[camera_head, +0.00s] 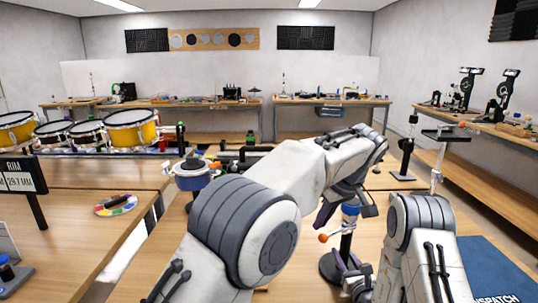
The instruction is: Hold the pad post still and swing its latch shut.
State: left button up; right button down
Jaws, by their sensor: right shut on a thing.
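The pad post (346,243) stands upright on a round dark base, with a blue collar (350,210) near its top. Its latch shows as a short arm with an orange knob (323,238), sticking out to the left of the post. My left gripper (349,207) is above, at the top of the post, with its dark fingers spread to either side of the collar; whether it touches is unclear. My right gripper (350,277) is low on the post, shut on it just above the base. My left arm hides the pad or upper end of the post.
A blue mat (490,268) lies on the table at the right. Yellow drums (131,131) are farther back. Bare wood shows left of the post.

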pick_arm(q)
jog(key=shift+w+d+f+n, duration=0.2)
jog(key=shift+w+n, duration=0.1)
jog(key=shift+w, duration=0.15)
pick_arm(e)
jog(key=shift+s+f, duration=0.1)
jog(key=shift+f, duration=0.25)
pick_arm(q)
jog(key=shift+x, duration=1.85)
grip_shut()
jog(key=shift+s+d, duration=0.5)
jog(key=shift+s, duration=0.15)
jog(key=shift+w+a, duration=0.4)
jog(key=shift+w, duration=0.15)
